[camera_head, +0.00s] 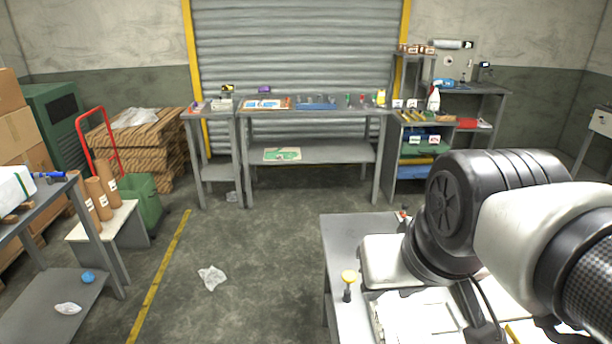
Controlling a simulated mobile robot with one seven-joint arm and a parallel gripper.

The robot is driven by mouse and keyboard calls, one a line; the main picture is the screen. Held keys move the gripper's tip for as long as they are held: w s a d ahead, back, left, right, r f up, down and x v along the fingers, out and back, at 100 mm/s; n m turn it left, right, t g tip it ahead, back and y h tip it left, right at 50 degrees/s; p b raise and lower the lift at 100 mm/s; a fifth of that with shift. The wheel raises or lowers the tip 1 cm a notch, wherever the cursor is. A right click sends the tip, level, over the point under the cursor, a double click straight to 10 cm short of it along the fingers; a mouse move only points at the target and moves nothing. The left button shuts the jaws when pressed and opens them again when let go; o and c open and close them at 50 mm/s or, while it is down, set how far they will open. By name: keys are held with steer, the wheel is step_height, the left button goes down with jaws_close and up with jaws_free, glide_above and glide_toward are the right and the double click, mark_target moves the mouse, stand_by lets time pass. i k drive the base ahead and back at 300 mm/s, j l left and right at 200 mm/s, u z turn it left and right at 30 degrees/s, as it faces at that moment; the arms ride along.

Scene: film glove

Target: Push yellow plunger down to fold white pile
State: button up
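A small yellow-topped plunger (348,277) with a dark lower part stands upright at the left side of the near grey table (340,235). A bright white pile (412,318), flat and sheet-like, lies on this table to the right of the plunger. It is partly hidden by my arm and its fold state cannot be made out. My arm comes in from the right and bends down over the table. My gripper is below the dark wrist, to the right of the plunger, and seems apart from it. Its fingertips cannot be made out.
Workbenches (310,150) with small goods stand along the shutter at the back. A grey shelf table (60,280) is at the left. A crumpled white sheet (211,277) lies on the floor near a yellow line (160,265). Floor between is otherwise free.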

mark_target(349, 277)
steer(key=k+l, duration=0.2)
steer(key=k, duration=0.35)
steer(key=j+u, duration=0.3)
steer(key=j, duration=0.2)
steer(key=j+u, duration=0.4)
steer(key=i+j+u, duration=0.1)
steer(key=u, duration=0.3)
steer(key=i+j+u, duration=0.15)
steer(key=j+u, duration=0.25)
steer(key=i+j+z, duration=0.25)
steer(key=i+j, duration=0.35)
steer(key=i, duration=0.15)
steer(key=i+l+z, duration=0.25)
steer(key=z, duration=0.15)
steer(key=i+z, duration=1.15)
steer(key=z, duration=0.15)
steer(key=i+j+z, duration=0.1)
steer(key=i+z, duration=0.2)
steer(key=z, duration=0.15)
steer(key=i+j+z, duration=0.25)
steer(key=z, duration=0.15)
steer(key=i+z, duration=0.15)
steer(key=z, duration=0.25)
steer(key=i+z, duration=0.2)
steer(key=z, duration=0.2)
steer(key=i+z, duration=0.15)
steer(key=z, duration=0.25)
steer(key=i+j+z, duration=0.1)
steer(key=z, duration=0.3)
